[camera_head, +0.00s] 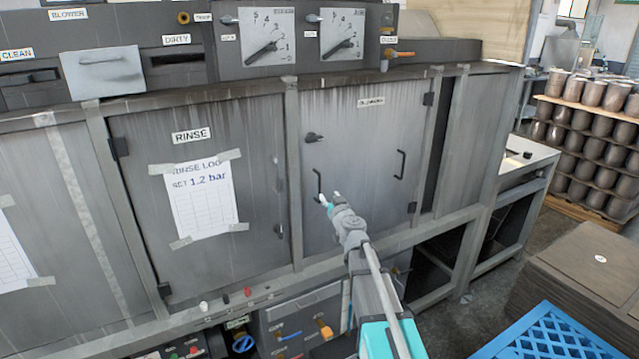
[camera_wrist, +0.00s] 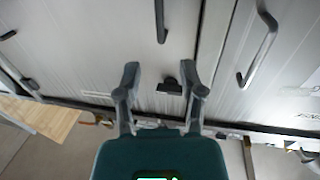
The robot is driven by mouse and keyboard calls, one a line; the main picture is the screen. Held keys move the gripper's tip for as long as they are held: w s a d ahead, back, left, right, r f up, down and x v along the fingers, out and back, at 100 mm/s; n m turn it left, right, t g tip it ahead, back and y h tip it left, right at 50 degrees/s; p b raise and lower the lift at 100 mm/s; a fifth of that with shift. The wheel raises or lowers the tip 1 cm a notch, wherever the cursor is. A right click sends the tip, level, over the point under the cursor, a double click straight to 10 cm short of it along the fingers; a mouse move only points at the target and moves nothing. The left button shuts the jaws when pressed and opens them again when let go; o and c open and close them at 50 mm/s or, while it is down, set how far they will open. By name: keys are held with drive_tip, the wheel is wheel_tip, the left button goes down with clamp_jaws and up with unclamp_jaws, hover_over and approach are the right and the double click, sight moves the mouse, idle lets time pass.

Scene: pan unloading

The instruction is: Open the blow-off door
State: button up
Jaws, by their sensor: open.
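The grey blow-off door (camera_head: 365,150) is the right of the two main doors in the head view and looks closed. Its small label (camera_head: 371,102) is too blurred to read. A black vertical handle (camera_head: 318,186) is on its left side, and a dark latch (camera_head: 313,137) is above that. My gripper (camera_head: 330,199) is in front of the door's lower left, close to this handle. In the wrist view my gripper (camera_wrist: 159,66) is open and empty. The handle (camera_wrist: 160,20) lies beyond the fingertips, and the latch (camera_wrist: 170,87) appears between the fingers.
The door has a second handle (camera_head: 400,164) and hinges on its right. The rinse door (camera_head: 200,260) with a taped paper sheet (camera_head: 203,205) is to the left. Dials (camera_head: 342,34) are above. A blue crate (camera_head: 555,335) and stacked brown boxes (camera_head: 590,265) stand at lower right.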

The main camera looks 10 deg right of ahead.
sight(320, 183)
drive_tip(key=w, duration=0.3)
drive_tip(key=w+a, duration=0.1)
drive_tip(key=w, duration=0.7)
drive_tip(key=shift+w+a, duration=0.15)
drive_tip(key=shift+a, duration=0.05)
drive_tip(key=shift+c, duration=0.2)
clamp_jaws()
